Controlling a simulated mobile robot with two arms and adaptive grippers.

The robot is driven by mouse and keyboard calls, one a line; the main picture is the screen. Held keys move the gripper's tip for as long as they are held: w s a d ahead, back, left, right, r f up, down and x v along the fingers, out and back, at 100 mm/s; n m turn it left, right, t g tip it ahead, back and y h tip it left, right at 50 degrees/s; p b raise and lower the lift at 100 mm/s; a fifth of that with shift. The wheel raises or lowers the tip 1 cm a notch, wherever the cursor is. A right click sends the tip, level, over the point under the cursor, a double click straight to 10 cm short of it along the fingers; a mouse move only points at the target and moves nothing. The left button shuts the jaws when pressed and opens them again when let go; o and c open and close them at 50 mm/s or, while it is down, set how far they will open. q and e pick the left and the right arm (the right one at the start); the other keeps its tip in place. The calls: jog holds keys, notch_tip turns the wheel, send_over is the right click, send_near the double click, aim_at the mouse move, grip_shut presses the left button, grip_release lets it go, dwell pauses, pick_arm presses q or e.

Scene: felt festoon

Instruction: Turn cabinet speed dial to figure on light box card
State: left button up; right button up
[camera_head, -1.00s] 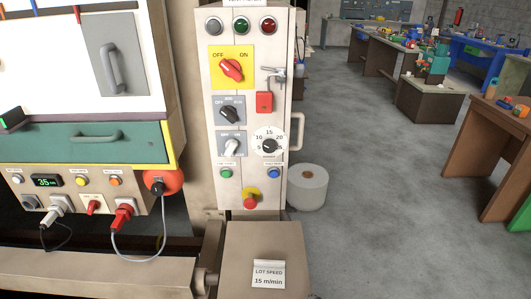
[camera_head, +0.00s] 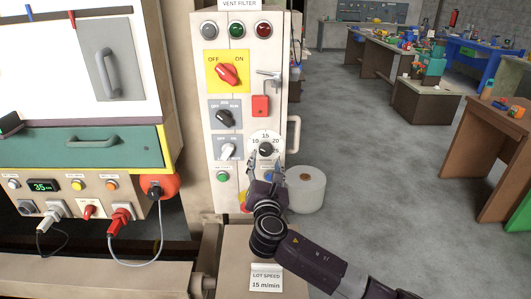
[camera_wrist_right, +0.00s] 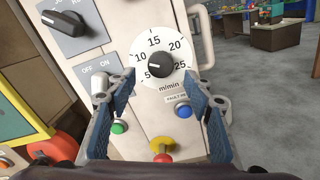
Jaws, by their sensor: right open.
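The speed dial (camera_head: 266,148) is a black knob on a white round scale on the cabinet front. In the right wrist view the dial (camera_wrist_right: 160,65) shows figures from 5 to 25 and "m/min"; its pale mark seems to point left, between 5 and 10, but is small. The card (camera_head: 266,279) on the beige box (camera_head: 236,246) reads "LOT SPEED 15 m/min". My right gripper (camera_head: 266,170) is open and empty just below and in front of the dial. In the wrist view its fingers (camera_wrist_right: 160,82) stand apart on either side below the knob. My left gripper is not in view.
The cabinet (camera_head: 205,130) also carries a red switch (camera_head: 228,74), two smaller rotary switches, a key (camera_head: 269,76) with a red tag, and green and blue buttons. A yellow and red stop button (camera_wrist_right: 163,150) sits below. A handle (camera_head: 293,134) juts out on the right.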

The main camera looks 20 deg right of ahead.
aim_at(265, 152)
jog(key=p+x, duration=0.1)
jog(key=x, duration=0.5)
jog(key=shift+w+d+f, duration=0.1)
jog(key=shift+w, duration=0.1)
jog(key=c, duration=1.2)
jog(key=shift+o, duration=0.2)
